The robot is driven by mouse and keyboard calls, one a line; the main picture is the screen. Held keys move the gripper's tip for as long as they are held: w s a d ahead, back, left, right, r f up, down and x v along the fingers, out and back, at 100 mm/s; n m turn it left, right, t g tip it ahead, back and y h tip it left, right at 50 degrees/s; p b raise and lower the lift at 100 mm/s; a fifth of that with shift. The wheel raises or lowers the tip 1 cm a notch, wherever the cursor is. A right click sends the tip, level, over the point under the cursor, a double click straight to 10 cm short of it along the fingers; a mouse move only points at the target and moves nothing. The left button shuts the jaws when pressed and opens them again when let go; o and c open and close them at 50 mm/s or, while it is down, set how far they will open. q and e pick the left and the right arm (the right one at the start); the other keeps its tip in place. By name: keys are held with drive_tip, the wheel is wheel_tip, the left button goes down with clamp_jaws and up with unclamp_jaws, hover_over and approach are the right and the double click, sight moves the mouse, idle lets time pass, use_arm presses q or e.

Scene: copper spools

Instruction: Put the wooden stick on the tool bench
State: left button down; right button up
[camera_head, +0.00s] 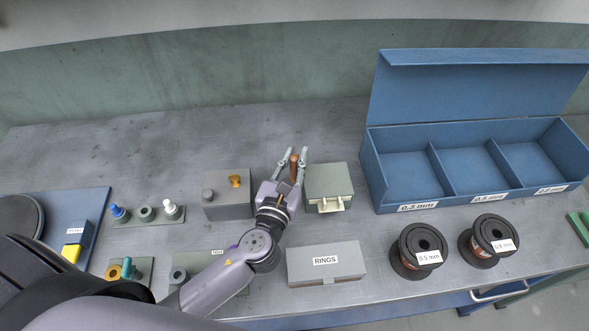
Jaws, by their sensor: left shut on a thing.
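In the head view my left gripper (293,160) is over the middle of the grey tool bench (110,145). Its two fingers are on either side of a short brown wooden stick (293,166) and are shut on it. The stick points away from my arm, and its lower end is hidden between the fingers. I cannot tell whether the stick touches the bench. My right gripper is not in view.
A grey-green box (329,182) stands right of the gripper, a grey box with a brass knob (227,197) left of it. The RINGS box (325,262) is in front. A blue three-compartment bin (470,165) and two spools (419,250) are at right. Bench behind the gripper is clear.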

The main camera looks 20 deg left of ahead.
sight(294, 172)
use_arm(q)
drive_tip(key=shift+f, duration=1.45)
drive_tip(key=shift+b, duration=0.3)
drive_tip(key=shift+f, duration=0.15)
drive_tip(key=c, duration=1.5)
unclamp_jaws()
drive_tip(key=shift+r, duration=0.25)
drive_tip(key=s+b, duration=0.1)
drive_tip(key=s, duration=0.2)
drive_tip(key=s+b, duration=0.1)
drive_tip(key=s, duration=0.3)
drive_tip(key=s+b, duration=0.1)
drive_tip(key=s, duration=0.2)
drive_tip(key=shift+s+d+f, duration=0.2)
drive_tip(key=shift+s+d, duration=0.05)
drive_tip(key=shift+d, duration=0.05)
drive_tip(key=shift+s+r, duration=0.15)
drive_tip(key=shift+s, duration=0.65)
